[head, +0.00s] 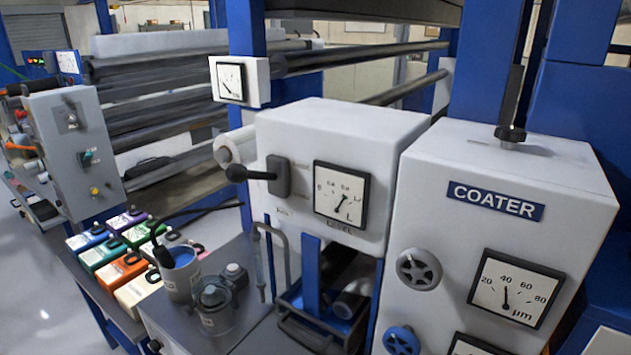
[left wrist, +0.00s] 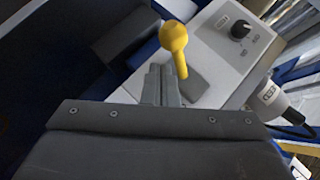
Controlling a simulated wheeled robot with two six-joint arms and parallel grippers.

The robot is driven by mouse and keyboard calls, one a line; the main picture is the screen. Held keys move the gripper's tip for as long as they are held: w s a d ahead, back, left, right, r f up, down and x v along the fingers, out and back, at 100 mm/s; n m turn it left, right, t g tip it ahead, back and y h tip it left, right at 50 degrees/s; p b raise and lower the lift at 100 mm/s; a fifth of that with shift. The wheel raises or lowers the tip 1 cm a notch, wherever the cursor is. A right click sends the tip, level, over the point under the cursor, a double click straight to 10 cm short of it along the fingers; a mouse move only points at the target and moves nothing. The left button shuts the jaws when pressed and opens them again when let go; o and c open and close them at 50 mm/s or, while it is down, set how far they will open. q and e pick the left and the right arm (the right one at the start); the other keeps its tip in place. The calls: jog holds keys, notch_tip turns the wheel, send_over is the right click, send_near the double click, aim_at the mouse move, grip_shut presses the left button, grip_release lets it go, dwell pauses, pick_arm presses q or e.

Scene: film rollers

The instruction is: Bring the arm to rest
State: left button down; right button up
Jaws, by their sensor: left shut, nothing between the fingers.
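My left gripper (left wrist: 163,72) shows in the left wrist view, with its two grey fingers side by side, shut and empty. A lever with a yellow ball knob (left wrist: 174,37) stands just beyond the fingertips; its yellow stem comes down close to the right finger. I cannot tell whether they touch. Neither of my grippers shows in the head view, and my right gripper is not in view.
The left wrist view shows a light panel with a black knob (left wrist: 240,29) and a white cylinder with a cable (left wrist: 268,101). The head view shows the coater cabinet (head: 420,210), a level gauge box (head: 300,135), a blue-filled cup (head: 181,278) and several coloured packs (head: 118,270).

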pick_arm(q)
jog(key=s+f+n+g, duration=0.55)
jog(key=s+f, duration=0.75)
jog(key=s, duration=0.3)
jog(key=s+d+f+n+g, duration=0.2)
jog(key=s+f+n, duration=0.1)
jog(key=s, duration=0.8)
jog(key=s+d+f+n+g, duration=0.2)
jog(key=s+f+n+g, duration=0.1)
jog(key=s, duration=0.7)
jog(key=shift+s+f, duration=0.35)
jog(key=shift+f, duration=0.5)
jog(key=shift+d, duration=0.15)
